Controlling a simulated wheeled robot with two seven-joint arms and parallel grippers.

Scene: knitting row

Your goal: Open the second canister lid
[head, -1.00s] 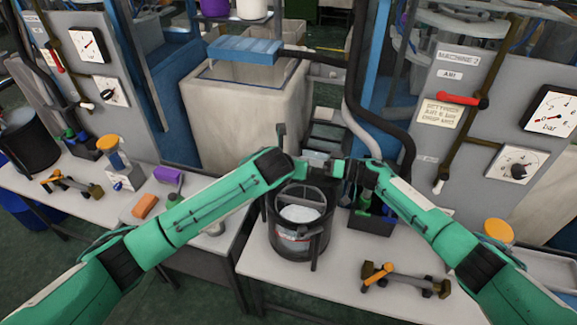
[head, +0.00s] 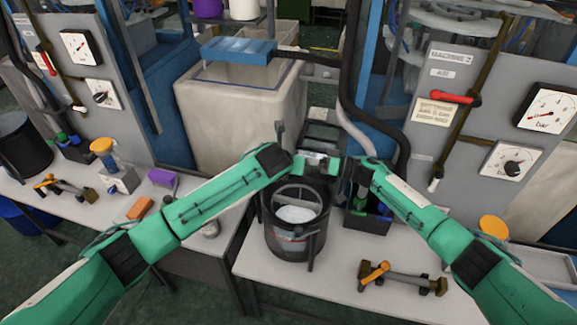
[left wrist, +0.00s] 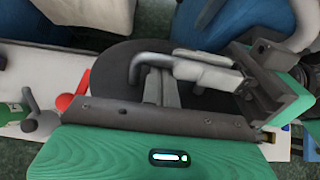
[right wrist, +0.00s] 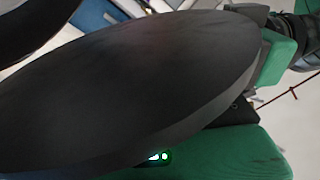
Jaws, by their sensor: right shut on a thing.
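A black canister (head: 296,240) with a worn label stands on the right-hand table. A ring with a bar and a pale surface inside show at its top. My left gripper (head: 312,163) is above and behind the canister top. In the left wrist view (left wrist: 215,95) its jaws are apart, with a grey bent handle (left wrist: 200,70) between them and a black round surface beyond. My right gripper (head: 352,166) is close beside the left one, shut. A large black disc (right wrist: 130,80), apparently the lid, fills the right wrist view at its fingers; the exact contact is hidden.
A bin of bottles (head: 368,220) stands right of the canister. An orange-handled tool (head: 400,278) lies at the front of the table. Another black canister (head: 25,140) is at far left. Machine panels with gauges (head: 548,107) rise behind.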

